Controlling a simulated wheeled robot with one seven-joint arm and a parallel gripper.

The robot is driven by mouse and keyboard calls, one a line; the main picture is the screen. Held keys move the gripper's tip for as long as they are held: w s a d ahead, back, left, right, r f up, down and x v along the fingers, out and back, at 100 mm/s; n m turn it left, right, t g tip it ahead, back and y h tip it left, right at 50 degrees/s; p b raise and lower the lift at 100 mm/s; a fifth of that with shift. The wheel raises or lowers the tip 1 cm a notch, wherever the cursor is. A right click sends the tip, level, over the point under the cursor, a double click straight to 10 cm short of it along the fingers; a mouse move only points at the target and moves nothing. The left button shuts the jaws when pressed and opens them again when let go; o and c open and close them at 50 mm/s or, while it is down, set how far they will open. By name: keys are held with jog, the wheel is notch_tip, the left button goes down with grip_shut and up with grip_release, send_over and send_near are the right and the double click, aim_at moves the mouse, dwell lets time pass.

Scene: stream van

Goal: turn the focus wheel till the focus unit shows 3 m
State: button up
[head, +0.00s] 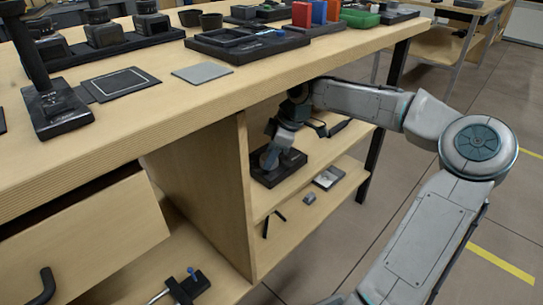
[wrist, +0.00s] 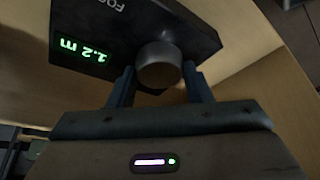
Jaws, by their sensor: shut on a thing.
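The focus unit (head: 290,173) is a dark box on the upper shelf under the bench. In the wrist view the unit (wrist: 120,25) appears turned over, with a green display (wrist: 81,50) reading 1.2 m and part of the word FOCUS beside it. The focus wheel (wrist: 159,66) is a round grey knob on its face. My gripper (wrist: 158,80) has one finger on each side of the wheel and is shut on it. In the head view my gripper (head: 272,152) reaches in over the unit, and the wheel is mostly hidden there.
The bench top (head: 150,110) lies close above my arm. A wooden upright panel (head: 205,190) stands left of the unit. A small flat device (head: 328,177) lies to its right on the shelf. An open drawer (head: 90,235) juts out at the left.

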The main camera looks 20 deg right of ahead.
jog(key=o, duration=1)
jog(key=shift+r, duration=0.2)
jog(key=s+d+p, duration=0.1)
jog(key=d, duration=0.2)
jog(key=s+d+p, duration=0.2)
jog(key=d, duration=0.1)
jog(key=s+d+p, duration=0.1)
jog(key=s+d, duration=0.1)
jog(key=d, duration=0.2)
jog(key=shift+s+d+r, duration=0.1)
jog(key=shift+s+r, duration=0.1)
jog(key=shift+r, duration=0.2)
jog(key=shift+s+d+f, duration=0.1)
jog(key=shift+s+d, duration=0.1)
jog(key=shift+d, duration=0.2)
